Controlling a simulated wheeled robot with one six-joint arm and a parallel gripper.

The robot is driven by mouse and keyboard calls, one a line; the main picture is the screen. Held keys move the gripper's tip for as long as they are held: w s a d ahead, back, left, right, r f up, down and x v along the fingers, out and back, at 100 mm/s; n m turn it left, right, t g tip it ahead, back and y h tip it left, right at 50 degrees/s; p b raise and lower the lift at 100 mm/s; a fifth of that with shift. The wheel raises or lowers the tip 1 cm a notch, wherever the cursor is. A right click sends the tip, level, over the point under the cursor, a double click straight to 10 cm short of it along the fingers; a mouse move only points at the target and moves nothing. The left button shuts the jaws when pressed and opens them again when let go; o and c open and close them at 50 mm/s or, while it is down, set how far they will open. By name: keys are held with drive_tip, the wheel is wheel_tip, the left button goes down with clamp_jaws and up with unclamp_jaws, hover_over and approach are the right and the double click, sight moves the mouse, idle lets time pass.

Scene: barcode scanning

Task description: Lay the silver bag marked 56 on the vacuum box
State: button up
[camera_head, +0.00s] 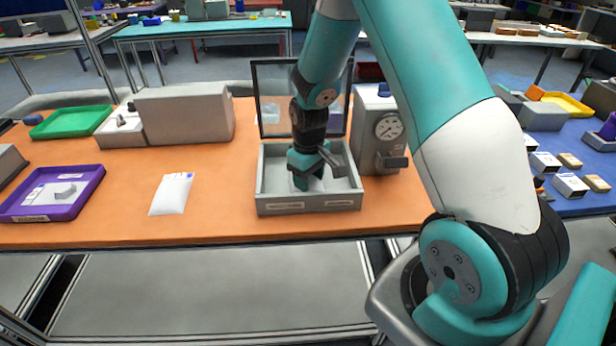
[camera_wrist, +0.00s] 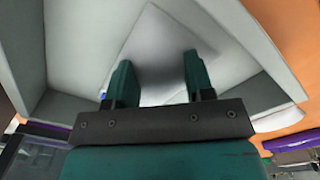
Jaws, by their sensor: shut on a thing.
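The vacuum box (camera_head: 290,207) is a grey open-topped box on the orange table, with its clear dark-framed lid raised at the back. My gripper (camera_head: 304,182) points down inside its walls. In the wrist view, my gripper (camera_wrist: 160,84) is shut on a silver bag (camera_wrist: 165,48), which shows between and beyond the two fingers, within the pale walls of the box. I cannot read a number on it, nor tell whether it touches the box floor. A pale flat bag (camera_head: 171,196) with a small blue mark lies on the table to the left; its number is unreadable.
A grey unit with a dial gauge (camera_head: 389,128) stands right of the box. A purple tray (camera_head: 60,213), green tray (camera_head: 72,122) and large grey machine (camera_head: 185,113) are to the left. Open orange tabletop lies between the loose bag and the box.

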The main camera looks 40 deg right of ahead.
drive_tip(key=shift+f, duration=0.1)
drive_tip(key=shift+f, duration=0.15)
drive_tip(key=o, duration=0.9)
drive_tip(key=shift+o, duration=0.2)
wheel_tip(320, 180, up, 11)
drive_tip(key=b, duration=0.2)
drive_tip(key=s+a+r+n+y, duration=0.1)
drive_tip(key=s+a+r, duration=0.2)
drive_tip(key=a, duration=0.3)
drive_tip(key=s+a+r+n, duration=0.1)
drive_tip(key=s+a+r, duration=0.2)
drive_tip(key=a+r, duration=0.15)
drive_tip(key=s+a+r+n+y, duration=0.2)
drive_tip(key=s+a+r+y, duration=0.1)
drive_tip(key=s+a, duration=0.9)
drive_tip(key=s, duration=0.4)
drive_tip(key=shift+r+n, duration=0.15)
drive_tip(key=shift+n, duration=0.25)
